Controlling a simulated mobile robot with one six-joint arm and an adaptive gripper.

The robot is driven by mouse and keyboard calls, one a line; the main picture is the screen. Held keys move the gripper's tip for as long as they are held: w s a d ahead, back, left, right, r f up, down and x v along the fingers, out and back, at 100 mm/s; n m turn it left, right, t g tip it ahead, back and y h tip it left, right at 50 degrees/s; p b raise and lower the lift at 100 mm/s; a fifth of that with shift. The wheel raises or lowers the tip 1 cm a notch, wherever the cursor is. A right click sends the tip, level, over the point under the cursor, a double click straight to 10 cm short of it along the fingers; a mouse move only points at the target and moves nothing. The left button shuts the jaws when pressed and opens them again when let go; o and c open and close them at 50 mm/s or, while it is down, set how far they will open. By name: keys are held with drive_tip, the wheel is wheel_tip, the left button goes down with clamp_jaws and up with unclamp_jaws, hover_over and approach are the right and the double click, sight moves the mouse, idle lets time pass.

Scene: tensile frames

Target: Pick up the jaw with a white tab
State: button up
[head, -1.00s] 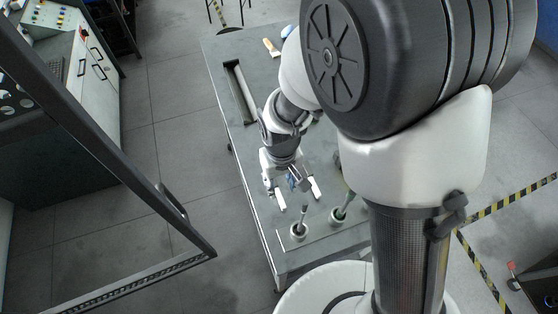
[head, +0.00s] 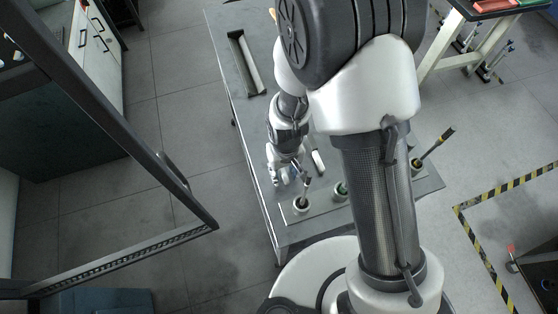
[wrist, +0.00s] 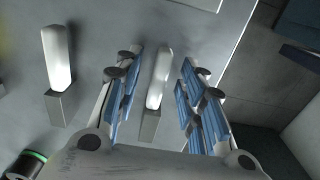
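In the wrist view, a jaw with a white tab (wrist: 162,70) and a grey block end lies between the two blue-padded fingers of my gripper (wrist: 161,58). The fingers are open, with a visible gap on both sides of the tab. A second, similar jaw with a white tab (wrist: 57,58) lies to the left, outside the fingers. In the head view, my gripper (head: 287,177) is low over the grey table, and one white-tabbed jaw (head: 318,162) shows to its right. The other jaw is mostly hidden by my gripper there.
The grey table (head: 283,238) holds a cup with a tool (head: 301,206) close to my gripper and another cup (head: 340,191) to its right. A dark tray (head: 245,65) lies at the far left. A dark-framed door (head: 110,120) stands open left of the table.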

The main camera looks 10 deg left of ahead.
drive_tip(key=shift+c, duration=0.4)
clamp_jaws()
drive_tip(key=shift+r, duration=0.1)
